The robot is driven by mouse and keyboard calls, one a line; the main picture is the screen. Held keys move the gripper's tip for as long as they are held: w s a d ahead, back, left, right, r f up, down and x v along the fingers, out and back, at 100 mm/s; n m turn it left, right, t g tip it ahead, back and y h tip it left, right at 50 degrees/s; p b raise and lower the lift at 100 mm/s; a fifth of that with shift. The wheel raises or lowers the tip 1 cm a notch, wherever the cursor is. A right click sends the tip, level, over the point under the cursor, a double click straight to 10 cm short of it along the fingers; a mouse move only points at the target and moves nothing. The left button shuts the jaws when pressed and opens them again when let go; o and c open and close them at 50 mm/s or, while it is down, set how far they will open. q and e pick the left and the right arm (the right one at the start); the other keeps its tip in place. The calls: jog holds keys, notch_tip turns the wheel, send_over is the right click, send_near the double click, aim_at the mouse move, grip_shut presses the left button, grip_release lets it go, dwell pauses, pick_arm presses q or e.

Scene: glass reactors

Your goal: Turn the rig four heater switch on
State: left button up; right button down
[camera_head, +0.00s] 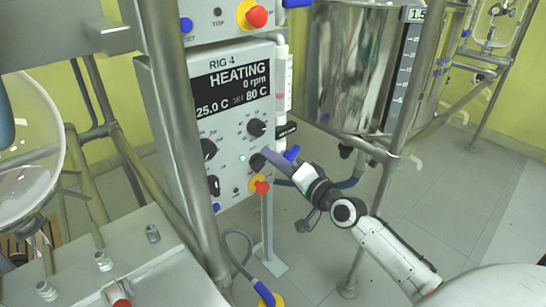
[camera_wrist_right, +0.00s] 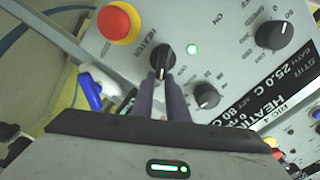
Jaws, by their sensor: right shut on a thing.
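The rig 4 control box (camera_head: 177,118) is a light grey panel in the middle of the head view. Its display (camera_head: 232,88) reads HEATING, 0 rpm, 25.0 C and set 80 C. The heater switch (camera_wrist_right: 162,57) is a black knob beside the HEATER label in the wrist view. A green lamp (camera_wrist_right: 192,49) next to it is lit, and it also shows in the head view (camera_head: 242,158). My right gripper (camera_wrist_right: 163,82) is shut on this knob, and it reaches the panel from the right in the head view (camera_head: 261,158). My left gripper is not in view.
A red button on a yellow base (camera_wrist_right: 122,22) sits close to the switch. Other black knobs (camera_head: 256,127) are nearby on the panel. A metal frame post (camera_head: 180,150) crosses in front of the box. A steel vessel (camera_head: 350,70) stands behind on the right.

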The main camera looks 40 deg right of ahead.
jog(key=shift+s+a+f, duration=0.1)
jog(key=shift+a+f, duration=0.3)
jog(key=shift+f, duration=0.1)
jog(key=c, duration=1.8)
grip_release()
jog(key=shift+c, duration=0.2)
jog(key=shift+o, duration=0.5)
jog(key=shift+r, duration=0.1)
jog(key=shift+d+r, duration=0.1)
jog(key=s, duration=1)
jog(key=shift+d, duration=0.35)
